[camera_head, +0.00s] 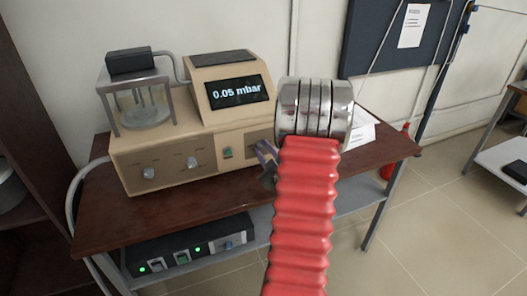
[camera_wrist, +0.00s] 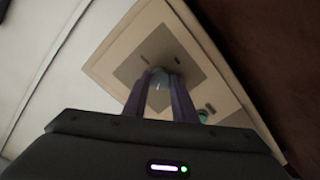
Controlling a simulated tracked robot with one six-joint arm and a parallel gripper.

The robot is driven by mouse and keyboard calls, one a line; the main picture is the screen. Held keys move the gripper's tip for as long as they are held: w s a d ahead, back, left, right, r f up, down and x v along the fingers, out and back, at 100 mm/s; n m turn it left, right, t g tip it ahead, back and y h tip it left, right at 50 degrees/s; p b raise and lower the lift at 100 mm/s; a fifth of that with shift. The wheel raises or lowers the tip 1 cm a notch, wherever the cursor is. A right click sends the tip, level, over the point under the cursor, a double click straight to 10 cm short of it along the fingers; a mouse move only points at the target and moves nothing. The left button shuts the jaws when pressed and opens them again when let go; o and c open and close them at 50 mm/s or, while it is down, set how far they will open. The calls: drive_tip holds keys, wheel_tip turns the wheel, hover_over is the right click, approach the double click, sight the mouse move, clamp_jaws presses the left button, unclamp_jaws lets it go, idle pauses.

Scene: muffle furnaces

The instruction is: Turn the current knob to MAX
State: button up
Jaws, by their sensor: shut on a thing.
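The beige instrument (camera_head: 175,140) stands on the brown table with its display reading 0.05 mbar. My gripper (camera_head: 266,157) is at the right end of its front panel in the head view. The wrist view shows the two purple-grey fingers of my gripper (camera_wrist: 158,86) shut on a small grey knob (camera_wrist: 159,75). The knob sits on a grey square plate (camera_wrist: 190,66) on the beige panel. In the head view my gripper and arm hide this knob. Its pointer position and the plate's markings are too small and dark to read.
Two other knobs (camera_head: 148,173) are on the panel's left part. A green switch (camera_head: 227,153) is just left of my gripper, and a glass chamber (camera_head: 140,103) stands on the instrument. A black unit (camera_head: 190,247) is on the lower shelf. Papers (camera_head: 362,128) lie at right.

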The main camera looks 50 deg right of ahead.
drive_tip(key=shift+w+a+f, duration=0.1)
drive_tip(key=shift+f, duration=0.05)
drive_tip(key=m, duration=1.3)
drive_tip(key=shift+m, duration=0.3)
drive_tip(key=m, duration=0.5)
drive_tip(key=shift+f, duration=0.1)
drive_tip(key=m, duration=0.4)
drive_tip(key=shift+m, duration=0.4)
drive_tip(key=o, duration=1)
